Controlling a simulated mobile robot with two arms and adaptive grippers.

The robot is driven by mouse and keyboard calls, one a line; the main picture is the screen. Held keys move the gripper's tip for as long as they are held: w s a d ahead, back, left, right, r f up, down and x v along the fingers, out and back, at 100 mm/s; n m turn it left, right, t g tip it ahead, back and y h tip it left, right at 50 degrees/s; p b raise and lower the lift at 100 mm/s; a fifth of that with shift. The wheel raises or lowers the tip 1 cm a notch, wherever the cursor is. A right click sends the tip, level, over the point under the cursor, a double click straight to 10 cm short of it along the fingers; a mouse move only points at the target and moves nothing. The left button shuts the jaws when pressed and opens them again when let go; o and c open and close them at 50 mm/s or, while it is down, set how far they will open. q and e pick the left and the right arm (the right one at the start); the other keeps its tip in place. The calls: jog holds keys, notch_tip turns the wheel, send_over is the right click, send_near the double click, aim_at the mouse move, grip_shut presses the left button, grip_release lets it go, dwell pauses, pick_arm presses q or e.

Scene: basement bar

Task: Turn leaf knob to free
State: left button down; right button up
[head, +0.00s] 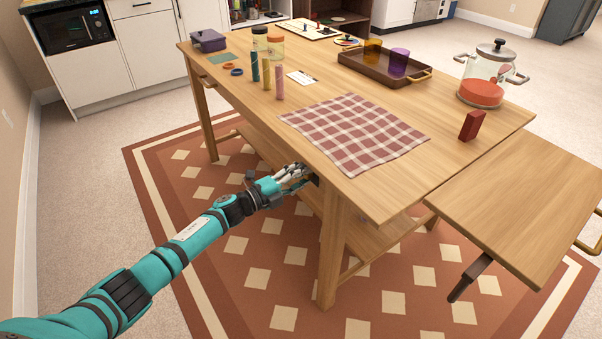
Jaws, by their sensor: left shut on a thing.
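The wooden table (240,95) has a leaf (530,200) at its right end, set a little apart from and below the main top. A dark bracket (471,276) hangs under the leaf's near edge. My left gripper (299,173) is at the table's near side, just under the top and by the near leg. Its fingers are shut on the leaf knob, a small dark part (315,180) mostly hidden by the fingers and the table edge. The knob's turn position cannot be seen. My right gripper is out of view.
A checked cloth (355,133), a red block (471,125), a glass pot (488,77) and a brown tray (375,70) with two cups are on the tabletop. The table leg (333,250) stands close to my left gripper. The patterned rug (235,285) is clear at the front.

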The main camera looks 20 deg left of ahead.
pick_arm(q)
jog(key=shift+n+p, duration=0.3)
jog(key=shift+n, duration=0.6)
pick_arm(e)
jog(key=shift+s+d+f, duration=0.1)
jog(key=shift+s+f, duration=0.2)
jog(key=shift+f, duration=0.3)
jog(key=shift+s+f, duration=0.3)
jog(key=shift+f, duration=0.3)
pick_arm(q)
jog(key=c, duration=0.9)
grip_release()
jog(key=shift+c, duration=0.2)
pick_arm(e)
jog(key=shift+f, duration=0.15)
